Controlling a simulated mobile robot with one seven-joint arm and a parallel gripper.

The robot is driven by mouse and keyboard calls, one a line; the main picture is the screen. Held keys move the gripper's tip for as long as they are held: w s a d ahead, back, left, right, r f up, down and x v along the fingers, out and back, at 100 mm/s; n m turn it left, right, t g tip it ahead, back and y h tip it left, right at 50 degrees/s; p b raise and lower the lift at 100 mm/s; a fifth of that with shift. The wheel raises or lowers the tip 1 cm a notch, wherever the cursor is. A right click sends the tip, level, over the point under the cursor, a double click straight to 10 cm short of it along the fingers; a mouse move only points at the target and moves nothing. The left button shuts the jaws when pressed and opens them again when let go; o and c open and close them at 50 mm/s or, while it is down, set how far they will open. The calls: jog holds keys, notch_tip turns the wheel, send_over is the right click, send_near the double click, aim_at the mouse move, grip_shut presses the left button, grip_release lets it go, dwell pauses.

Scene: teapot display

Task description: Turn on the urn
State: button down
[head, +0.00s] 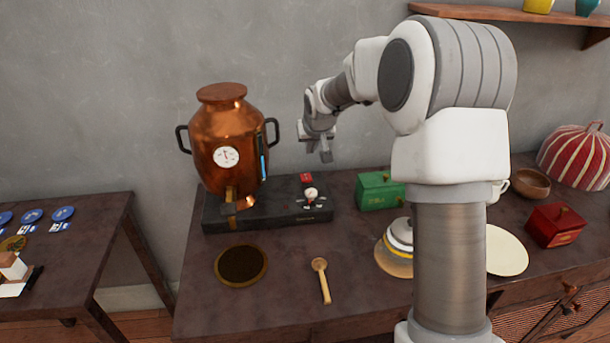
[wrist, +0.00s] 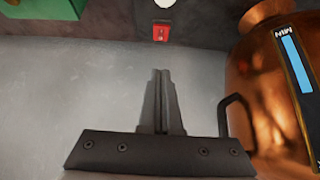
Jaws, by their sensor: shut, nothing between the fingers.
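The copper urn (head: 224,130) has black side handles, a round white gauge and a blue level strip. It stands on the left of a dark base (head: 280,213) on the table. A red switch (head: 306,178) and a white knob (head: 311,193) sit on the base, right of the urn. My gripper (head: 327,157) is shut and empty, above and a little right of the red switch, apart from it. In the wrist view the red switch (wrist: 161,33) lies just beyond the fingertips (wrist: 160,72), the white knob (wrist: 165,3) at the top edge, and the urn (wrist: 268,85) at the right.
A green box (head: 378,191) stands right of the base. A wooden spoon (head: 321,280) and a round dark mat (head: 241,265) lie in front. A striped lidded pot (head: 398,238) is partly hidden by my arm. The grey wall is close behind.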

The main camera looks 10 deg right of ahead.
jog(key=b, duration=0.2)
send_over(307, 180)
jog(key=f, duration=0.8)
jog(key=shift+s, duration=0.2)
notch_tip(307, 180, down, 3)
jog(key=shift+s+f+b, duration=0.15)
jog(key=shift+b, duration=0.15)
jog(key=shift+f, duration=0.35)
jog(key=shift+s+f+b, duration=0.25)
jog(key=shift+f+b, duration=0.35)
jog(key=shift+r, duration=0.3)
jog(key=shift+r+p, duration=0.65)
jog(key=shift+r, duration=0.05)
